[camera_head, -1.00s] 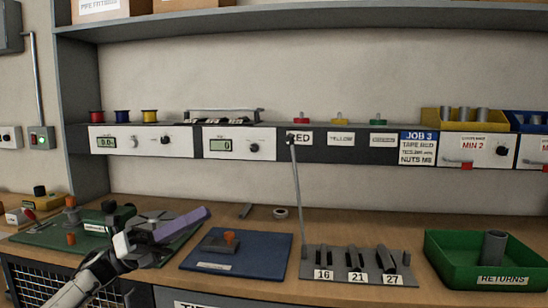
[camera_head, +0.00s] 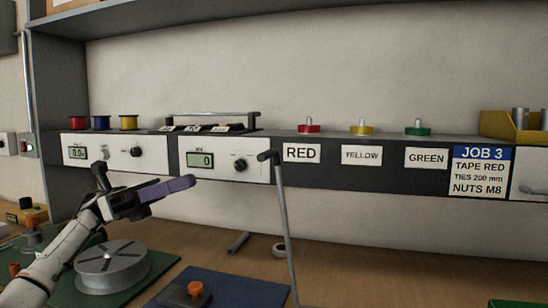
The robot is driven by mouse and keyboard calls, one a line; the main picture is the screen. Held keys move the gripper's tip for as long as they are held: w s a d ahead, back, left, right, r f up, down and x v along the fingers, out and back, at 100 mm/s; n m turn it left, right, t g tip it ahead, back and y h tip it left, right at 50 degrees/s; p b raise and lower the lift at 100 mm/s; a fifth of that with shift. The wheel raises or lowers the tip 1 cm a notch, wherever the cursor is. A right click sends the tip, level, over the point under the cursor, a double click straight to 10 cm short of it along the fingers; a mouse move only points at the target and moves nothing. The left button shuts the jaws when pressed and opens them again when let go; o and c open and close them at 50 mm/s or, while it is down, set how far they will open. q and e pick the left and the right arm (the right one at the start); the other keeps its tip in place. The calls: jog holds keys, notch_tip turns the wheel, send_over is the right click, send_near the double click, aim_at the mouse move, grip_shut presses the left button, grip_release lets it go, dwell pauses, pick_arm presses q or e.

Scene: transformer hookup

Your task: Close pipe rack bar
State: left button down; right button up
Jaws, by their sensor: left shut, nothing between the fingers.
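The pipe rack bar (camera_head: 282,225) is a thin grey rod standing nearly upright, leaning slightly left at the top, with a short dark handle at its upper end. Its lower part runs out of the bottom of the picture, and the rack itself is out of view. My left gripper (camera_head: 186,184) has purple fingertips that are shut and empty. It is raised to the left of the bar, pointing right, with a clear gap between them. My right gripper is not in view.
A grey spool (camera_head: 112,262) sits on the bench below my left arm. A blue mat (camera_head: 228,286) with an orange-knobbed part (camera_head: 195,289) lies at the bottom. A shelf front with meters and labels (camera_head: 360,164) spans behind.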

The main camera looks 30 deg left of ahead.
pick_arm(q)
jog(key=p+x, duration=0.2)
jog(key=x, duration=1.2)
jog(key=shift+r+p, duration=0.15)
jog(key=shift+p, duration=0.15)
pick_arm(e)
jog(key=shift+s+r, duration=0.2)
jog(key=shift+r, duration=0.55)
pick_arm(q)
jog(key=shift+d, duration=0.1)
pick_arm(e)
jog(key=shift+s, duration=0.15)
